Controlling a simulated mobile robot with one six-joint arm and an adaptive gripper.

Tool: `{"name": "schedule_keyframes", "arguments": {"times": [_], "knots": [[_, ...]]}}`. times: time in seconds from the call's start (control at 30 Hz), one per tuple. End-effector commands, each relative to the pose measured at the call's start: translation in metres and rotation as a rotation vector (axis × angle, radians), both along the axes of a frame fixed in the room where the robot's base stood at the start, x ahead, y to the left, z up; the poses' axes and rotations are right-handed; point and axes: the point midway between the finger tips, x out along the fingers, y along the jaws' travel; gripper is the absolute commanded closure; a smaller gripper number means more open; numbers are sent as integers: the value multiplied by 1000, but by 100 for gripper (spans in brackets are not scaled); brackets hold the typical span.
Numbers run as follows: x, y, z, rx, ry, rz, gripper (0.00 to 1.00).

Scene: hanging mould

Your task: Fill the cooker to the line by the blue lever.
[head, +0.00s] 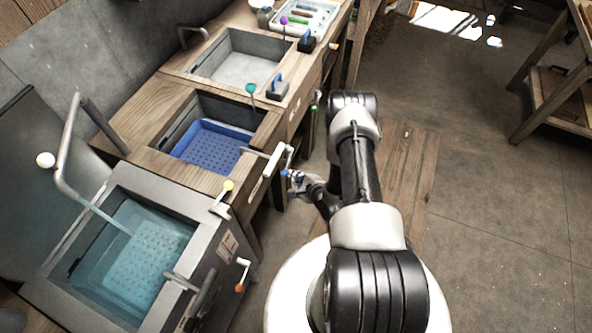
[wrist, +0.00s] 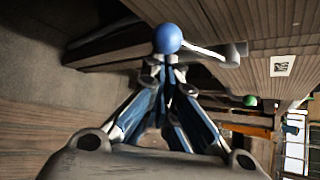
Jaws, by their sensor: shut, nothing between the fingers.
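The steel vat at the lower left, which looks like the cooker (head: 208,240), holds clear bluish water over a perforated bottom; I cannot make out a fill line. The blue lever (wrist: 168,38) has a round blue ball on a pale arm fixed to the wooden bench front. My gripper (head: 297,179) is shut and empty beside the bench. In the wrist view its fingertips (wrist: 164,62) are right at the blue ball; I cannot tell whether they touch.
An orange-tipped lever (head: 240,287) and a yellow-knobbed lever (head: 228,186) are at the vat. A blue perforated basket (head: 208,147) sits in the middle basin, and a grey basin (head: 238,68) lies beyond. A green lever (wrist: 250,100) is further along.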

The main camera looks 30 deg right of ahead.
Motion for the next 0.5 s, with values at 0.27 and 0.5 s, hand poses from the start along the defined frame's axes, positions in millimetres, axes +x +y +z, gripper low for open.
{"name": "schedule_keyframes", "arguments": {"times": [0.27,0.5], "knots": [[-4,5,19,173,134,0,100],[-7,9,27,235,184,0,100]]}}
